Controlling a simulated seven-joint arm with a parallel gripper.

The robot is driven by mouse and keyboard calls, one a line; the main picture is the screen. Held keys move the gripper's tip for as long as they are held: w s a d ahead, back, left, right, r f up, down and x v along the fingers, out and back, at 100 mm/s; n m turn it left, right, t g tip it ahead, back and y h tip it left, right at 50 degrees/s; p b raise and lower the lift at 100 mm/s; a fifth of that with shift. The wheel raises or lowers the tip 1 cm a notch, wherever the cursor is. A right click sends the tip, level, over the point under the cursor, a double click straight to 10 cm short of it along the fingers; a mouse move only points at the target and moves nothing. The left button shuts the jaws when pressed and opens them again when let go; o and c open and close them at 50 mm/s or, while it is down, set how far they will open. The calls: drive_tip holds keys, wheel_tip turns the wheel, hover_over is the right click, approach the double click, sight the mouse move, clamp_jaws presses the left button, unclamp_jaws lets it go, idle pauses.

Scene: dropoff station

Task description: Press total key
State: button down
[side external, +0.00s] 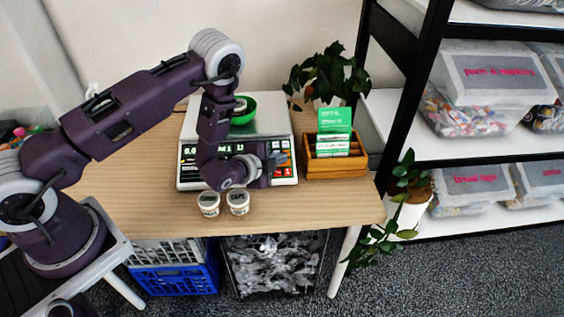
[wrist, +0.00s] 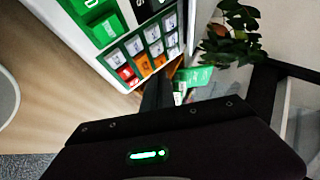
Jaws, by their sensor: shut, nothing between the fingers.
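A white counter scale (side external: 272,108) stands on the wooden table, with a display and a keypad along its front. In the wrist view the scale's keypad (wrist: 146,48) shows white, orange, red and green keys. Key labels are too small or blurred to read, so I cannot tell which is the total key. My gripper (side external: 280,160) is shut and empty over the right part of the scale's front panel. In the wrist view its dark finger (wrist: 158,88) reaches up beside the lower right end of the keypad. I cannot tell whether it touches a key.
A green bowl (side external: 244,112) sits on the scale. Two small tubs (side external: 209,204) stand in front of it. A wooden box (side external: 335,165) with green-and-white packets is at the right, a plant (side external: 325,76) behind. A black-framed shelf (side external: 400,45) stands right of the table.

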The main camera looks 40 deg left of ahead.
drive_tip(key=shift+s+d+r, duration=0.2)
drive_tip(key=shift+r, duration=0.55)
drive_tip(key=shift+s+d+r, duration=0.25)
drive_tip(key=shift+r, duration=0.45)
drive_tip(key=shift+s+d+r, duration=0.2)
drive_tip(key=shift+r, duration=0.55)
drive_tip(key=s+r+n+g, duration=0.35)
drive_tip(key=r+n, duration=0.35)
drive_tip(key=r, duration=1.2)
drive_tip(key=s+r+n+g, duration=0.1)
drive_tip(key=s+r, duration=0.3)
drive_tip(key=s, duration=1.1)
drive_tip(key=s+r+n+g, duration=0.2)
drive_tip(key=s+r+n, duration=0.2)
drive_tip(key=s, duration=1)
drive_tip(key=shift+s+r+n+h, duration=0.3)
drive_tip(key=shift+s+r+h, duration=0.1)
drive_tip(key=shift+r, duration=0.2)
